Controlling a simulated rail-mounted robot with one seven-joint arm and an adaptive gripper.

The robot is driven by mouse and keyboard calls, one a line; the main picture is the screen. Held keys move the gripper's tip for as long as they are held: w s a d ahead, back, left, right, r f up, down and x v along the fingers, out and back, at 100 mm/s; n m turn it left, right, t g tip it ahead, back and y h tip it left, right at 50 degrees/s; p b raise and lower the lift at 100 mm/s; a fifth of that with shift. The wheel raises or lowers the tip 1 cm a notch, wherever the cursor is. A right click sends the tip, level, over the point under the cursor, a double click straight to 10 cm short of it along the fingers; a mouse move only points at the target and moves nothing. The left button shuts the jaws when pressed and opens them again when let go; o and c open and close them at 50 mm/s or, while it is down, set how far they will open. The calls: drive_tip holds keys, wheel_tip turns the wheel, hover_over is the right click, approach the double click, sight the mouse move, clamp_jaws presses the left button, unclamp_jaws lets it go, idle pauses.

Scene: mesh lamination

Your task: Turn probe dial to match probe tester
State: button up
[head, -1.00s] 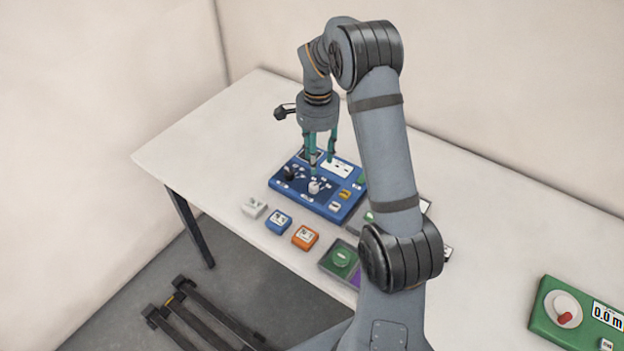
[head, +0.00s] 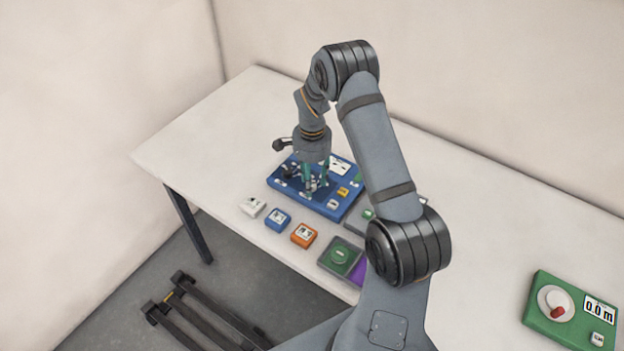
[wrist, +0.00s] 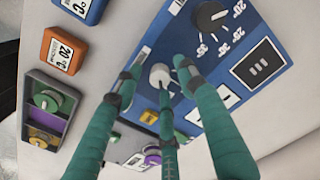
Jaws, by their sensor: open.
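A blue panel (head: 338,211) lies on the table below my gripper. In the wrist view the panel (wrist: 186,38) carries a black dial (wrist: 211,16) with a printed number scale and a white-grey dial (wrist: 159,76). My gripper (head: 314,187) points down over the panel. In the wrist view its green fingers (wrist: 160,72) stand apart around the white-grey dial, open; I cannot tell whether they touch it. The fingers partly hide this dial and its markings. I cannot tell which part is the probe tester.
White (head: 252,207), blue (head: 278,219) and orange (head: 304,236) small boxes stand along the front edge. A grey tray with a green dial (head: 340,257) is beside them. A green box (head: 540,318) with a readout stands far right. The table's left part is clear.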

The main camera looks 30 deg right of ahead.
drive_tip(key=shift+c, duration=0.9)
drive_tip(key=c, duration=0.7)
clamp_jaws()
drive_tip(key=shift+n+b, duration=0.3)
drive_tip(key=shift+b, duration=0.05)
drive_tip(key=n+b, duration=0.2)
drive_tip(key=n, duration=0.1)
drive_tip(key=shift+f, duration=0.1)
drive_tip(key=n+b, duration=0.2)
drive_tip(key=n, duration=0.3)
drive_tip(key=o, duration=0.9)
unclamp_jaws()
